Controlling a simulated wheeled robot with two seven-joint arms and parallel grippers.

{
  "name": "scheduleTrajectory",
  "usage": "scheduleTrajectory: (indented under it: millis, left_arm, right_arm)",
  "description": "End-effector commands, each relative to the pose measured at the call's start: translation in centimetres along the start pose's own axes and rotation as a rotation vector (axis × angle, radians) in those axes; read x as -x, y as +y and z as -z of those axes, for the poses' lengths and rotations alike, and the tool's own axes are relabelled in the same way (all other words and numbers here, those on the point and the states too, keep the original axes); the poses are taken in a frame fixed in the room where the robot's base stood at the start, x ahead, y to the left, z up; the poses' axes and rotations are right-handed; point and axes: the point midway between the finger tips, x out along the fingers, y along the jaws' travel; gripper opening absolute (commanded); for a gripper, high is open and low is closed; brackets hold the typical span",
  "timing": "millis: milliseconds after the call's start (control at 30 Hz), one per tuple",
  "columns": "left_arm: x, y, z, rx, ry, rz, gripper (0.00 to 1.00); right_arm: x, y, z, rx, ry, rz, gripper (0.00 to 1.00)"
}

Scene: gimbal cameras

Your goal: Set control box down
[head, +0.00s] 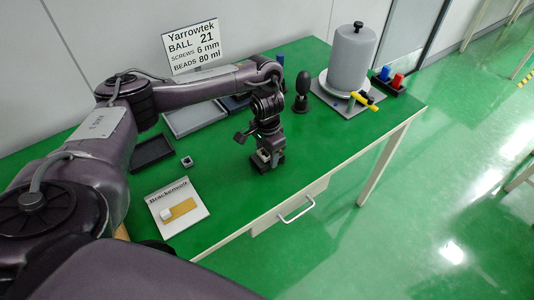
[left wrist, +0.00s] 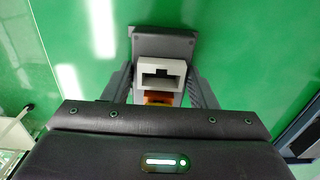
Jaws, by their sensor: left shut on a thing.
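My left gripper (head: 265,148) is over the right part of the green table (head: 330,135), not far from its front edge. It is shut on a small dark grey box, the control box (head: 279,160). In the left wrist view the box (left wrist: 164,42) has a pale block with a dark slot and an orange part, between the two fingers (left wrist: 163,88). The box is at or just above the tabletop; I cannot tell if it touches. My right gripper is not in view.
A grey cylinder (head: 351,60) stands at the back right, with a yellow-handled thing (head: 362,99) before it. A black bulb on a stand (head: 302,88), a dark tray (head: 152,152), a small grey cube (head: 187,161) and a white card (head: 192,212) are on the table. A sign (head: 192,47) stands behind.

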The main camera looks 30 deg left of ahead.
Motion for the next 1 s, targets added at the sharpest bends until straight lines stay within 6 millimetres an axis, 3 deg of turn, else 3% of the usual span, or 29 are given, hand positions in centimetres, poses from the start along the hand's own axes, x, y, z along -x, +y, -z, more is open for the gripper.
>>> scheduleTrajectory:
  millis: [233,267,400,767,867,1000]
  left_arm:
    - [-0.2,0.0,0.0,0.0,0.0,0.0,0.26]
    - [-0.2,0.0,0.0,-0.001,-0.001,0.0,0.55]
    - [-0.2,0.0,0.0,-0.001,0.0,0.0,0.73]
    - [0.3,0.0,0.1,-0.001,0.002,0.0,0.74]
    - [1.6,0.0,0.1,-0.002,0.002,0.001,0.74]
    - [5.0,-0.1,0.1,-0.004,0.005,0.004,0.74]
  right_arm:
    - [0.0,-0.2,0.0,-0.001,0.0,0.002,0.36]
    - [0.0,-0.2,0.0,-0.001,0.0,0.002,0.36]
    - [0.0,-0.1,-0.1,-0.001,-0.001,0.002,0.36]
    - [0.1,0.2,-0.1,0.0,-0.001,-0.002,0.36]
    - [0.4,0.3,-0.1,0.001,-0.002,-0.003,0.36]
    - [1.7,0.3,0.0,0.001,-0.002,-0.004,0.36]
